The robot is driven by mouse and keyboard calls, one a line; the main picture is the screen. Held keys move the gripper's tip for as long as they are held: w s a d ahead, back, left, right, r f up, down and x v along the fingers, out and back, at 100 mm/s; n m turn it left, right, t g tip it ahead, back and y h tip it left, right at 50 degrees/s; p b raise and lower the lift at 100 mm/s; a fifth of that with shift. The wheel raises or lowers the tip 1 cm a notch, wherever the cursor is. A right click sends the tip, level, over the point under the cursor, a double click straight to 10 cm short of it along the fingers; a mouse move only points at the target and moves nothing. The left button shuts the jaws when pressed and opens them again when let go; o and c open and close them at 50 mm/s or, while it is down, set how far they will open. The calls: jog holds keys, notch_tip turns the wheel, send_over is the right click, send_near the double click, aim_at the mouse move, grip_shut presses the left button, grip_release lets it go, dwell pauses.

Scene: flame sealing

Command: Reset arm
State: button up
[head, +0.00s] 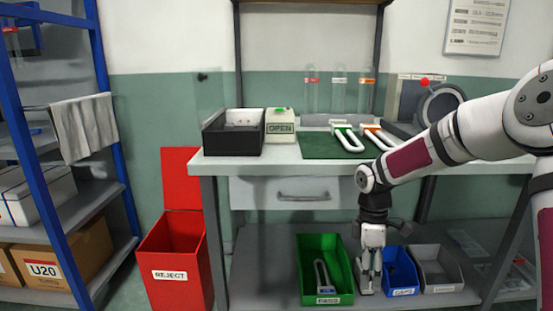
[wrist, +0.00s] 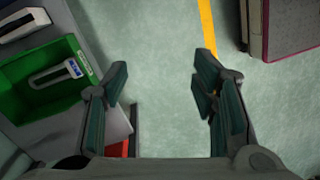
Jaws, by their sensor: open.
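My gripper (head: 369,268) points down in front of the lower shelf, between the green PASS bin (head: 311,276) and the blue bin (head: 400,270) in the head view. In the wrist view my gripper (wrist: 163,105) is open, with its fingers wide apart and only floor between them. The green bin (wrist: 20,108) shows at the left there, with a U-shaped piece (wrist: 58,74) lying in it. That piece also shows in the head view (head: 324,276).
A workbench (head: 268,163) stands above the lower shelf, with a green mat (head: 320,146), a black box (head: 229,142) and an OPEN-labelled device (head: 281,129). A red REJECT bin (head: 176,258) stands left. A grey bin (head: 440,266) sits right of the blue one. Blue-post shelving (head: 55,170) is at far left.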

jog(key=s+r+m+h, duration=0.2)
jog(key=s+r+m, duration=0.6)
jog(key=s+r, duration=1.05)
jog(key=s+a+f+m+t+y, duration=0.1)
jog(key=s+a+m, duration=0.15)
jog(key=s, duration=0.75)
jog(key=s+a+f+m+t+y, duration=0.15)
jog(key=s+m, duration=0.25)
jog(key=s, duration=0.6)
notch_tip(320, 180, up, 32)
jog(key=t+p, duration=0.3)
jog(key=p, duration=2.6)
jog(key=shift+d+r+p, duration=0.15)
jog(key=shift+d+p, duration=0.1)
jog(key=shift+p, duration=0.1)
jog(key=shift+t, duration=0.25)
